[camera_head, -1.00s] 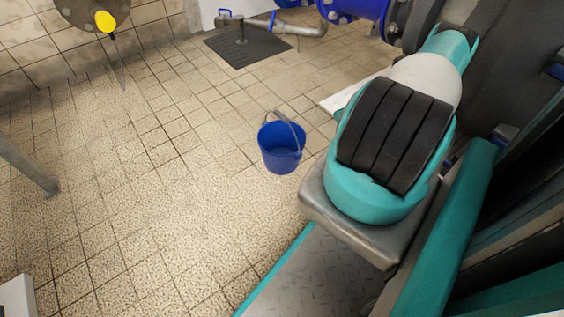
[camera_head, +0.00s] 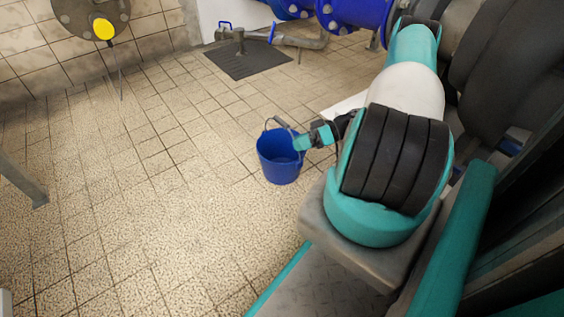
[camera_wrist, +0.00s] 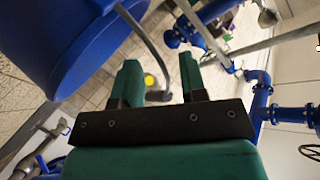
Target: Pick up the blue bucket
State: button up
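The blue bucket (camera_head: 276,165) stands upright on the tiled floor in the head view. Its grey handle is raised, and my gripper (camera_head: 301,142) is at the bucket's upper right rim, by the handle. In the wrist view the bucket (camera_wrist: 75,45) fills the upper left, with its wall close beside the left finger. My gripper (camera_wrist: 159,70) is open there, its two green fingers apart. The grey handle (camera_wrist: 145,42) runs down between the fingers in the picture. Its dark grip lies near the gripper's base. I cannot tell whether either finger touches it.
A dark floor grate (camera_head: 243,62) lies behind the bucket, with a grey pipe (camera_head: 300,41) beside it. Large blue pipes (camera_head: 350,15) stand at the back right. A grey leg (camera_head: 22,180) is at the left. The floor left of the bucket is clear.

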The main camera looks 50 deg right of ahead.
jog(key=shift+b+x, duration=0.6)
jog(key=shift+x, duration=0.95)
grip_shut()
jog(key=shift+r, duration=0.1)
